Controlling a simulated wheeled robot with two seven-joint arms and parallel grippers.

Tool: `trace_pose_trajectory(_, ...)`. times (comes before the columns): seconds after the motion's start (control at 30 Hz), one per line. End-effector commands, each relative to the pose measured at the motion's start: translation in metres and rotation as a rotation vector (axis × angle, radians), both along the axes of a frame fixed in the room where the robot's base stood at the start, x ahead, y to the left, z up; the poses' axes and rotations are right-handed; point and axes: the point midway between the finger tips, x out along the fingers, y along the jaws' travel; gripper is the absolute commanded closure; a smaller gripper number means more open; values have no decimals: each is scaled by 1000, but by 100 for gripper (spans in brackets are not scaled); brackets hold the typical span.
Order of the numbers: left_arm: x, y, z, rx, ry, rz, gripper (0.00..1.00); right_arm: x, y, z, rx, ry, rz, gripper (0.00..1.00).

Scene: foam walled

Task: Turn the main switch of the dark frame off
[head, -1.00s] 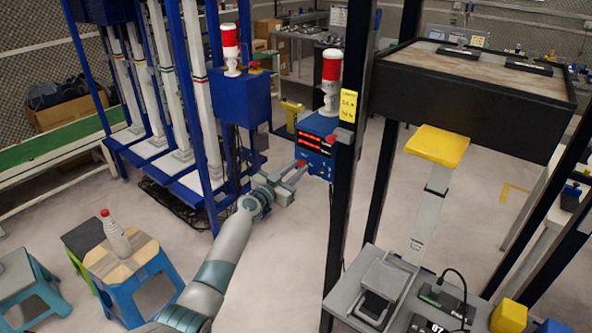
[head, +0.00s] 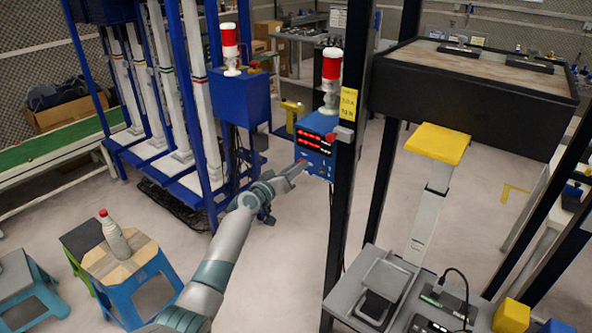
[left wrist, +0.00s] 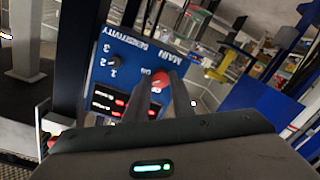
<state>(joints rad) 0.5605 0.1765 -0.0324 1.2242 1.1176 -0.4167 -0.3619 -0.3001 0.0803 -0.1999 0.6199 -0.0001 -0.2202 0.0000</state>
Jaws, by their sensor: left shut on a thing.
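The dark frame (head: 341,225) stands right of centre in the head view, with a blue control box (head: 318,148) on its left post. The main switch is a red knob (left wrist: 159,80) near the word MAIN in the left wrist view. My left gripper (head: 301,166) reaches the lower left of the box. In the left wrist view its two fingers (left wrist: 168,84) are closed in on the red knob, partly hiding it. The knob's exact angle is hard to tell. A small dark sensitivity knob (left wrist: 113,61) sits beside it. My right gripper is not in view.
Red lit displays (head: 318,143) show on the box, and a red-and-white beacon (head: 331,80) stands on top. A grey box with a red button (head: 333,138) is on the post. A stool with a bottle (head: 113,238) stands lower left. Open floor lies below the arm.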

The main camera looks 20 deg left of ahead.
Motion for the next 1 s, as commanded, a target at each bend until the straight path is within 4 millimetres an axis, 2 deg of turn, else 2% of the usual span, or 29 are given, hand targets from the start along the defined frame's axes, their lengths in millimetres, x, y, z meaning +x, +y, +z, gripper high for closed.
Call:
trace_pose_trajectory(0.6,0,1,2,-546,197,1,100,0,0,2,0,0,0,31)
trace_pose_trajectory(1.0,0,1,2,-779,284,1,100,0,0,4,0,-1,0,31)
